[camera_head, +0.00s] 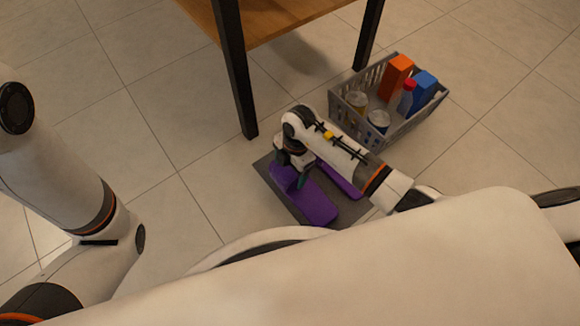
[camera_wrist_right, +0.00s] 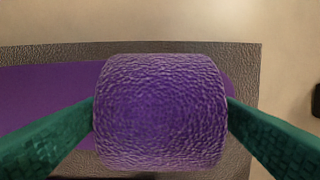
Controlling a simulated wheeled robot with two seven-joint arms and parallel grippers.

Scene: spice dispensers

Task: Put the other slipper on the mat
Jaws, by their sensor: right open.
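Two purple slippers lie on the dark grey mat (camera_head: 265,173). The nearer slipper (camera_head: 316,208) is partly under my right gripper (camera_head: 291,171), and the other slipper (camera_head: 341,180) lies beside it to the right, partly hidden by my right arm. In the right wrist view, the purple textured strap (camera_wrist_right: 160,110) sits between the two green fingers, close to both; I cannot tell whether they touch it. The right gripper is open around the strap. The mat's edge (camera_wrist_right: 243,65) shows beyond the slipper. My left gripper is out of view.
A grey basket (camera_head: 410,126) with cans, a bottle and boxes stands behind and right of the mat. A wooden table (camera_head: 285,22) with dark legs (camera_head: 236,80) stands behind the mat. Tiled floor left of the mat is clear.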

